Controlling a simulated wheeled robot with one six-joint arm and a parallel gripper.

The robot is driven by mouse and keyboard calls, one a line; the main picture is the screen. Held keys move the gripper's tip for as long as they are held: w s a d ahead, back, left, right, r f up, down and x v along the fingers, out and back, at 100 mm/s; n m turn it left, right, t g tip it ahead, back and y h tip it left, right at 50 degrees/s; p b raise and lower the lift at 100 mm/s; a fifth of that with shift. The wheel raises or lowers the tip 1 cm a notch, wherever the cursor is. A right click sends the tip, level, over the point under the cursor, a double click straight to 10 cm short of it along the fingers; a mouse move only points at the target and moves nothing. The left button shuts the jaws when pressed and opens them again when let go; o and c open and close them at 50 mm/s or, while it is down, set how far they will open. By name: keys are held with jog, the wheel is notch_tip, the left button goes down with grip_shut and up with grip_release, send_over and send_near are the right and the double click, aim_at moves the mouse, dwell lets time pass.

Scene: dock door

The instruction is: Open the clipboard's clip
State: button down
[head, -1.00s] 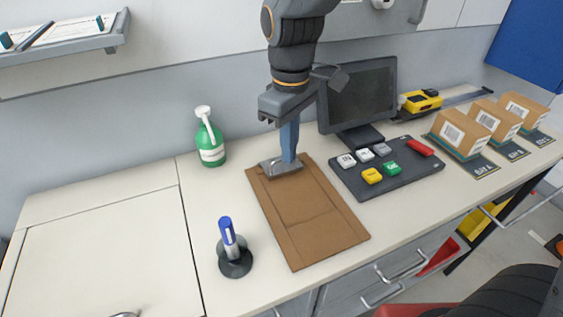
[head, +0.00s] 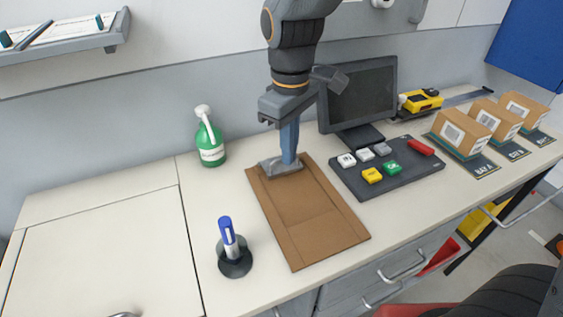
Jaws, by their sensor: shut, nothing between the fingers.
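The brown clipboard (head: 315,225) lies flat on the bench with its grey metal clip (head: 273,167) at the far end. My gripper (head: 290,160) points down with its blue fingers shut and empty. The fingertips are at the clip, over its right part; the fingers hide some of it. They look in contact with the clip, but I cannot tell how hard. I cannot make out how far the clip's jaw stands from the board.
A blue-capped pen in a round black holder (head: 234,262) stands left of the clipboard. A green spray bottle (head: 210,142) stands behind left. A dark button panel (head: 410,183), a monitor (head: 362,95) and cartons (head: 462,134) are to the right. The bench at left is clear.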

jog(key=shift+f+b, duration=0.65)
jog(key=shift+f, duration=1.15)
